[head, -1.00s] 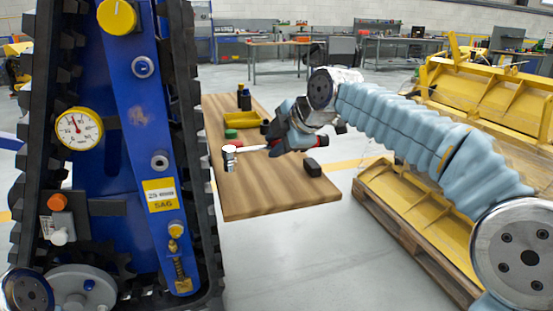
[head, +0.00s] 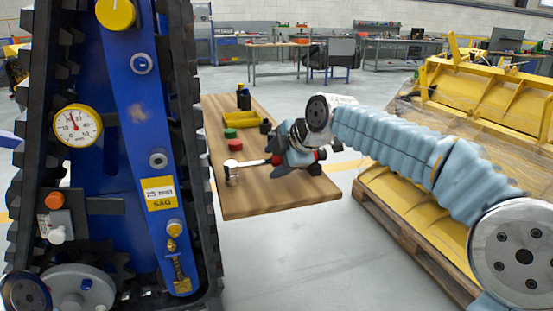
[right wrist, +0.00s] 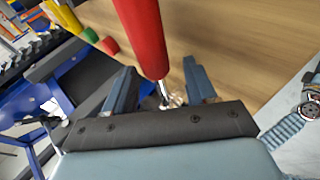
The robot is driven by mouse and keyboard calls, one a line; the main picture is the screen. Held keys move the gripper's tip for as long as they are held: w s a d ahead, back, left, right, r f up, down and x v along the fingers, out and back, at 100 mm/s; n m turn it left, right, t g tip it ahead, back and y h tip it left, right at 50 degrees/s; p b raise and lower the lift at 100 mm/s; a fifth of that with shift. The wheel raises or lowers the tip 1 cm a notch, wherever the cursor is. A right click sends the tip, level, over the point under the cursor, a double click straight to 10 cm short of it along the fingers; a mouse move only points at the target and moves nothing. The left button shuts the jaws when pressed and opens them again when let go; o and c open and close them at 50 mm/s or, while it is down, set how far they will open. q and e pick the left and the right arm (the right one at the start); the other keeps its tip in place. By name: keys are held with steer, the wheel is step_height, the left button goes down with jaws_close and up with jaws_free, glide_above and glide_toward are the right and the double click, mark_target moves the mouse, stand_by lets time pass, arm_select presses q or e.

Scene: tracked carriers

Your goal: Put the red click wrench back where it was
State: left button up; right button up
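The click wrench lies slanted at the table's near left part in the head view. Its silver head (head: 232,172) and pale shaft point left, and my right gripper (head: 280,160) is over its other end. In the right wrist view its red handle (right wrist: 143,35) runs up out of the frame, and a thin silver shaft passes between my right fingers (right wrist: 162,75). These fingers stand apart, with bare wood showing beside the shaft. The shaft's lower part is hidden behind my palm. Whether the wrench fully rests on the wood is unclear. My left gripper is not in view.
A blue tracked carrier (head: 140,120) stands left. A yellow frame on a pallet stands right.

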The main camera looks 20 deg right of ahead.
steer(key=shift+r+p, duration=0.45)
steer(key=shift+r, duration=0.15)
steer(key=v, duration=1.1)
steer(key=shift+s+d, duration=0.15)
steer(key=shift+s, duration=0.2)
steer(key=shift+r, duration=0.1)
